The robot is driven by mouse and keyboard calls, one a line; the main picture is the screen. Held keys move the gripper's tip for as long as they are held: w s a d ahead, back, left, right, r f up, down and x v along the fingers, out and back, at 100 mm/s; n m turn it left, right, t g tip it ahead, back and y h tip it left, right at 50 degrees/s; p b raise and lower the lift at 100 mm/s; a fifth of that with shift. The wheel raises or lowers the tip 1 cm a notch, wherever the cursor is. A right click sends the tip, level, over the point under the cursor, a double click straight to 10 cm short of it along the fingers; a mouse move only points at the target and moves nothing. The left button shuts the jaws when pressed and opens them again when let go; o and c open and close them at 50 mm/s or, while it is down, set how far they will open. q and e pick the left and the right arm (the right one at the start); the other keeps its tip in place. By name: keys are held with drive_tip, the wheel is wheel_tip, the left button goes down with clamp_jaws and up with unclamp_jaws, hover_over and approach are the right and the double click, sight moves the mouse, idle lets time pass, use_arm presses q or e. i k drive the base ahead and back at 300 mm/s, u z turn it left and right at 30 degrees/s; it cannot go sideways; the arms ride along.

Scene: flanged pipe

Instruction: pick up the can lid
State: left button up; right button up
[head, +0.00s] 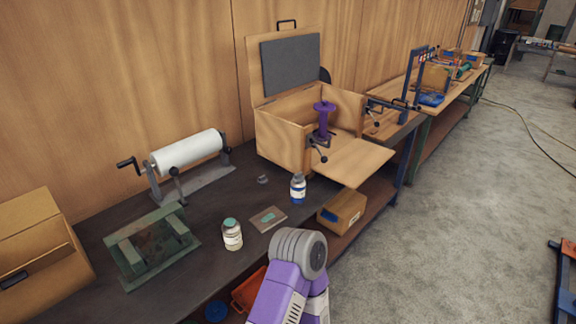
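I cannot make out a can lid for certain. A small grey piece (262,179) lies on the dark bench top and is too small to identify. A dark blue round thing (215,311) is partly seen below the bench edge. A purple and grey link of my own arm rises at the bottom centre.
An open wooden box (284,143) with a purple flanged piece (324,118) stands at the back. A white roll on a crank stand (187,152), a green metal fixture (150,246) and a cardboard box (40,245) take up the left.

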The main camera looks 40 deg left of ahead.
sight(263, 180)
drive_tip(key=i, duration=2.7)
drive_tip(key=u, duration=2.45)
